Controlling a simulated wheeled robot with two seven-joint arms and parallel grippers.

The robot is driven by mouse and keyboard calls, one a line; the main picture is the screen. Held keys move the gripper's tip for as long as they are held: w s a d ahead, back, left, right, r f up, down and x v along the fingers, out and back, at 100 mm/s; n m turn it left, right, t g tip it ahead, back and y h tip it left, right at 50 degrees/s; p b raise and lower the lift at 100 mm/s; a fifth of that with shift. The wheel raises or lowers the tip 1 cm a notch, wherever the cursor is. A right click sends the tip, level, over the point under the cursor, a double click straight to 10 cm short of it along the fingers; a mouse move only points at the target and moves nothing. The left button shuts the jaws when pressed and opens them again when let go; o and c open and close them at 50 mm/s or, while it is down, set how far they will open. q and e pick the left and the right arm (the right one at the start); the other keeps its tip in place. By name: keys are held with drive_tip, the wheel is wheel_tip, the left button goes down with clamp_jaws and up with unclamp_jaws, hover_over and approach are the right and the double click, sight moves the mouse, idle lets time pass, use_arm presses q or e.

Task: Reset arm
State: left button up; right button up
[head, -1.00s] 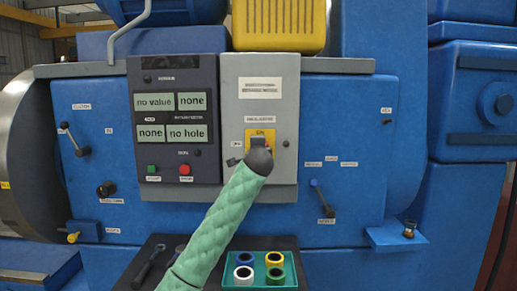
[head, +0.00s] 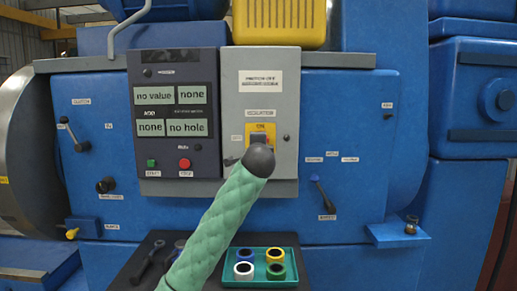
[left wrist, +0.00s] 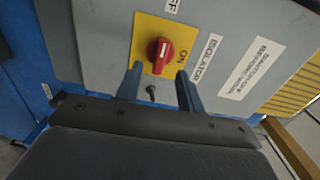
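My left arm reaches in from the bottom in the head view, a green padded sleeve with a dark rounded end (head: 258,160) in front of the grey isolator panel. The arm's end hides its gripper there. In the left wrist view my left gripper (left wrist: 158,69) is open, its two blue fingers apart. The red rotary knob (left wrist: 160,53) sits on a yellow plate marked ON, just beyond the gap between the fingertips. No contact with the knob shows. The yellow plate (head: 262,128) is partly visible above the arm in the head view. My right gripper is not in view.
The blue machine (head: 345,120) fills the background, with a dark display panel (head: 177,70) left of the isolator panel. Levers stick out on both sides. Below, a teal tray (head: 229,282) with several coloured rings lies on a dark surface beside dark tools.

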use_arm(q)
drive_tip(key=shift+s, duration=0.4)
drive_tip(key=shift+f, duration=0.1)
